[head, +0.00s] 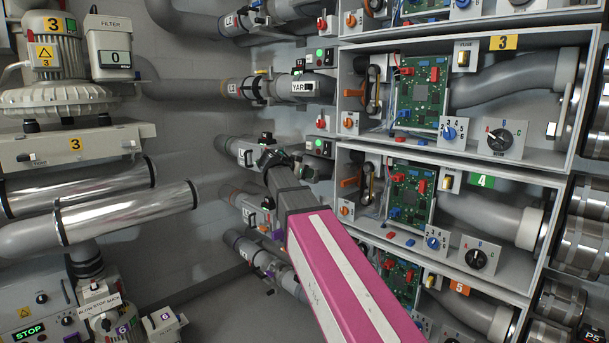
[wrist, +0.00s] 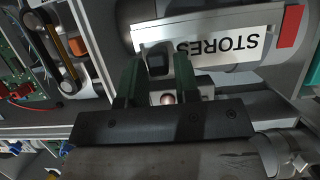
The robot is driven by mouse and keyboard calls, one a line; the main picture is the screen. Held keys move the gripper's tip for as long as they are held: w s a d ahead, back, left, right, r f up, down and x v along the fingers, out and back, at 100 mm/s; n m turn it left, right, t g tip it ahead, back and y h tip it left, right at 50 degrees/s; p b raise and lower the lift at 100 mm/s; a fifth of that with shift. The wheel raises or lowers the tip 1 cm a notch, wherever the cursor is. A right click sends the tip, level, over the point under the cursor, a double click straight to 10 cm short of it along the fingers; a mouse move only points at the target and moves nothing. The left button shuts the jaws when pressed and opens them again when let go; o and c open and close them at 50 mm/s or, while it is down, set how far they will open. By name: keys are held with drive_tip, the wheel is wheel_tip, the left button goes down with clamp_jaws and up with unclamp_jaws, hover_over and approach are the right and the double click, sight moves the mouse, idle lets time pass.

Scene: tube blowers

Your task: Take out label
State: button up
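A white label reading STORES (wrist: 232,42), upside down in the wrist view, lies along a grey pipe fitting, with a red patch near its right end. A small black block (wrist: 158,63) sits by the label's lower left part. My gripper (wrist: 157,74) has its two green fingers apart, one on each side of this block, with their tips close to the label's edge. I cannot tell whether they touch the block. In the head view my gripper (head: 268,156) is at the pipe of the middle row, and the STORES label is hidden or unreadable there.
A pipe with a YAR... label (head: 302,87) runs just above my gripper. Open cabinets with green circuit boards (head: 409,194) and orange handles stand to the right. A blower (head: 58,75) and shiny pipes (head: 125,212) are at left, with some free room between.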

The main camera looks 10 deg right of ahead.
clamp_jaws()
drive_tip(key=shift+r, duration=0.15)
